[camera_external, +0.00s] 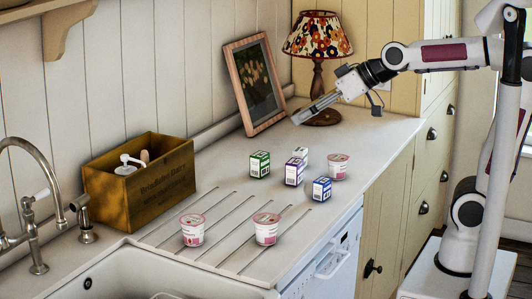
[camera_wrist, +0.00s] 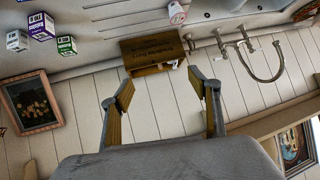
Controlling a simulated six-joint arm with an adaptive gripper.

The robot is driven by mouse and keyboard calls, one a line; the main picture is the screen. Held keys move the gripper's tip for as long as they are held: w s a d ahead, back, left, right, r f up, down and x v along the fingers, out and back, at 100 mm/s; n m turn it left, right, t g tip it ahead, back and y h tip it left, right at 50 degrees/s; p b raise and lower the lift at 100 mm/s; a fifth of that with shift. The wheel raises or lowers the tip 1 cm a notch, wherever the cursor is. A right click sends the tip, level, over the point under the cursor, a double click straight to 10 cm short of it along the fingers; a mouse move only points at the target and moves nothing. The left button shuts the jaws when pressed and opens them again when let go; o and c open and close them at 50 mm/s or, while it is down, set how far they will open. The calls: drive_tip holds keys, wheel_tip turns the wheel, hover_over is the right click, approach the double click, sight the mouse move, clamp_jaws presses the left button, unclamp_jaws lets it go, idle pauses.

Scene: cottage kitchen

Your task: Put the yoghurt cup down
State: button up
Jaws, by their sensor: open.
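Several white and pink yoghurt cups stand upright on the counter in the external view. One cup (camera_external: 192,230) is at the front left on the drainer grooves. A second cup (camera_external: 266,229) stands to its right. A third cup (camera_external: 338,167) stands farther back, beside the small boxes. One cup (camera_wrist: 177,13) also shows at the top of the wrist view; I cannot tell which. My gripper (camera_external: 297,121) is open and empty, raised at the back of the counter near the lamp, apart from all cups. Its two spread fingers show in the wrist view (camera_wrist: 160,88) with nothing between them.
Green (camera_external: 260,164), purple (camera_external: 295,171) and blue (camera_external: 322,189) boxes stand mid-counter; a further small box is partly hidden. A wooden crate (camera_external: 150,203), picture frame (camera_external: 233,90) and lamp (camera_external: 317,36) line the wall. The sink (camera_external: 150,275) is at front left.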

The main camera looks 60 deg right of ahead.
drive_tip(key=s+d+f+m+g+h, duration=0.1)
drive_tip(key=s+d+f+g, duration=0.1)
drive_tip(key=s+d+f, duration=0.2)
drive_tip(key=s+d+f+g+h, duration=0.2)
drive_tip(key=s+d+f, duration=0.3)
drive_tip(key=s, duration=1.2)
wheel_tip(320, 180, down, 5)
drive_tip(key=shift+d+r+m+g, duration=0.1)
drive_tip(key=shift+d+m+g, duration=0.1)
drive_tip(key=shift+m+g, duration=0.2)
drive_tip(key=shift+o, duration=0.3)
drive_tip(key=shift+a, duration=0.1)
drive_tip(key=w+a+f+n, duration=0.1)
drive_tip(key=w+a+f, duration=0.1)
drive_tip(key=w+a, duration=0.3)
drive_tip(key=w+a+f+n+g+y, duration=0.1)
drive_tip(key=w+a, duration=0.4)
drive_tip(key=w, duration=0.6)
drive_tip(key=w+a+f+n, duration=0.2)
drive_tip(key=w+a+f, duration=0.2)
drive_tip(key=w, duration=0.5)
drive_tip(key=shift+w+a+f+n+y, duration=0.1)
drive_tip(key=shift+a+n+y, duration=0.2)
drive_tip(key=shift+a, duration=0.4)
drive_tip(key=shift+g, duration=0.3)
